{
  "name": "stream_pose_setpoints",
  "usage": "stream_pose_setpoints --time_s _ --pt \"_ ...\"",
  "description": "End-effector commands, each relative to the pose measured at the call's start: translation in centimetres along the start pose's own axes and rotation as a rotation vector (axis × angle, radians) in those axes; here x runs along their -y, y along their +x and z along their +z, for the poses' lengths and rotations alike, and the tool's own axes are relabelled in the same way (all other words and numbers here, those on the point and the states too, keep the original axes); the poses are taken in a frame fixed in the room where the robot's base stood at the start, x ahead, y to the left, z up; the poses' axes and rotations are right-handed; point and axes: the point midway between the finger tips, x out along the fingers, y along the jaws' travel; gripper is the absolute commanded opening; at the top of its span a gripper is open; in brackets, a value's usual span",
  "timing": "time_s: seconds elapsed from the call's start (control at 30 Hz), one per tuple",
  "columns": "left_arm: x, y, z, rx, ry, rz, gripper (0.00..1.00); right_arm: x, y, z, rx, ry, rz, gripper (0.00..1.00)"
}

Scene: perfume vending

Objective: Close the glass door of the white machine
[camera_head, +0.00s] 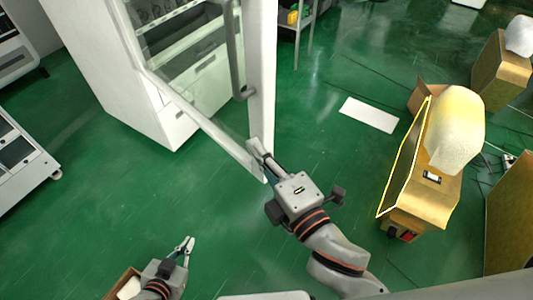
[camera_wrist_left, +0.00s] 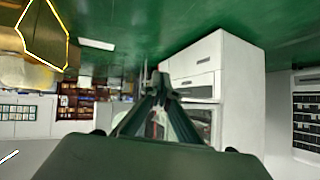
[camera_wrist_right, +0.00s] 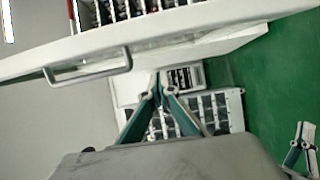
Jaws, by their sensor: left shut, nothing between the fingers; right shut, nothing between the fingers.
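The white machine (camera_head: 110,70) stands at the upper left of the head view. Its glass door (camera_head: 262,75) stands open, swung out to the right, with a grey handle (camera_head: 237,50). My right gripper (camera_head: 254,147) is shut at the door's lower outer corner; I cannot tell whether it touches. In the right wrist view the door frame (camera_wrist_right: 180,38) and its handle (camera_wrist_right: 90,68) lie just beyond the fingertips (camera_wrist_right: 160,78). My left gripper (camera_head: 187,243) is shut and empty, low over the floor, apart from the door. The left wrist view shows the white machine (camera_wrist_left: 235,85) beyond its fingers.
Green floor (camera_head: 215,200) is clear in front of the machine. Another white cabinet (camera_head: 20,165) stands at the left edge. A gold box-like stand (camera_head: 425,190) with a pale rounded top stands at the right. A white sheet (camera_head: 369,115) lies on the floor.

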Motion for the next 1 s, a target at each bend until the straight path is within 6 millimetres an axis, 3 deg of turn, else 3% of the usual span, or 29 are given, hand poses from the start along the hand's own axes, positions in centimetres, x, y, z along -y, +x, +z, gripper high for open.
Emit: stream_pose_setpoints --time_s 0.27,0.53,1.0 --pt "1.1 -0.3 0.8 0.026 0.001 -0.017 0.0 -0.2 5.6 0.0 0.001 0.001 0.001 0.0" --pt "1.0 -0.7 1.4 0.048 -0.006 -0.02 0.0 0.0 6.2 3.3 0.0 0.0 -0.002 0.0" --pt "1.0 -0.8 1.6 0.053 -0.015 -0.024 0.0 0.1 6.3 3.9 0.0 0.002 -0.001 0.0"
